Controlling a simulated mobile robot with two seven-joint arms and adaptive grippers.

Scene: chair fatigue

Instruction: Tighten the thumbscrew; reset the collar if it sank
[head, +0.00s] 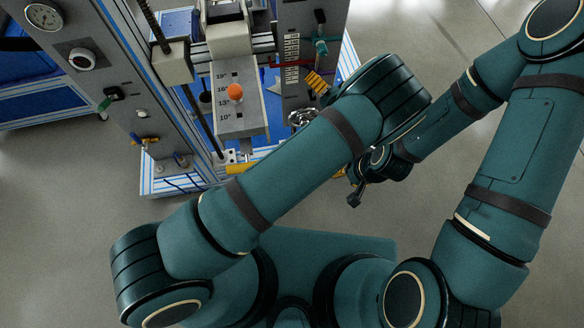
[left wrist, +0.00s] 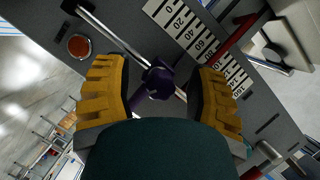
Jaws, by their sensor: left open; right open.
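In the left wrist view a dark purple lobed knob (left wrist: 158,82), apparently the thumbscrew, sits on a metal rod (left wrist: 105,35) that runs diagonally in front of a grey panel. My left gripper (left wrist: 158,98) is open, with one yellow finger on each side of the knob and gaps between. A purple piece extends toward the left finger; I cannot tell the collar apart from the knob. In the head view my left gripper's yellow fingers (head: 318,83) are at the panel, partly hidden by my arm. My right gripper (head: 355,193) is low beside the rig, small and dark.
An orange-red button (left wrist: 79,46) is on the panel. In the head view an orange knob (head: 235,92) stands on an angle-marked plate (head: 238,122). Floor is clear at lower left.

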